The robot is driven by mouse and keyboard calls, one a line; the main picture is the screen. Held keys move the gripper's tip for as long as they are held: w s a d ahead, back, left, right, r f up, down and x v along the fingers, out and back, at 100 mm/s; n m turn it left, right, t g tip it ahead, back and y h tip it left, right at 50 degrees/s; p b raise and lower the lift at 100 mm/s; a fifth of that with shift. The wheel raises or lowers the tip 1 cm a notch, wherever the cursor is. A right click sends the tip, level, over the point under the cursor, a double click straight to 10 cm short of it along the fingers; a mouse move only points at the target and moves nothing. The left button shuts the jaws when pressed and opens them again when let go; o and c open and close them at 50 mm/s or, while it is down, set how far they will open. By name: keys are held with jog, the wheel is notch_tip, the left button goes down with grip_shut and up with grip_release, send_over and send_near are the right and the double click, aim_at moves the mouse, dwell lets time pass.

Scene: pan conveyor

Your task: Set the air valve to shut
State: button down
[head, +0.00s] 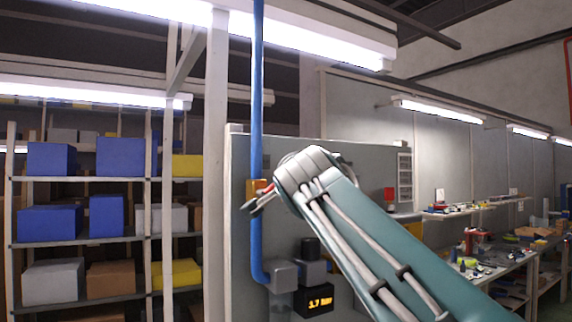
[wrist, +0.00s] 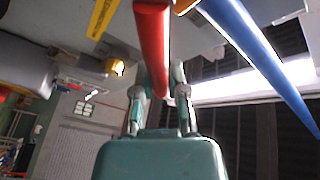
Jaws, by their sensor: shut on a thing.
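The air valve (head: 256,186) is a brass-orange body on a vertical blue pipe (head: 257,100), fixed to a grey panel. Its red lever (head: 266,192) is partly hidden by my arm and gripper in the head view. In the wrist view the red lever (wrist: 152,45) runs down between my fingers, beside the blue pipe (wrist: 255,62). My gripper (wrist: 160,105) is shut on the lever. In the head view my gripper (head: 258,203) is at the valve, just in front of the pipe. The lever's exact angle to the pipe is hard to tell.
A display (head: 319,301) below reads 3.7 bar, beside grey boxes (head: 281,273) at the pipe's foot. Shelves with blue, yellow and grey bins (head: 50,222) stand at the left. A cluttered workbench (head: 490,262) is at the right. My arm covers part of the panel (head: 238,235).

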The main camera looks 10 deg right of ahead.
jog(key=shift+w+d+f+m+g+y, duration=0.2)
jog(key=shift+f+m+g, duration=0.35)
jog(key=shift+f+m, duration=0.45)
jog(key=shift+d+f+m+g+y, duration=0.15)
jog(key=shift+d+f+m+g, duration=0.3)
jog(key=shift+m, duration=0.9)
jog(key=shift+w+d+f+m+g+y, duration=0.15)
jog(key=shift+f+m+g, duration=0.45)
jog(key=shift+f+m, duration=0.45)
jog(key=c, duration=0.6)
grip_release()
jog(key=shift+c, duration=0.2)
jog(key=shift+r, duration=0.1)
jog(key=shift+s, duration=0.1)
jog(key=v, duration=1.2)
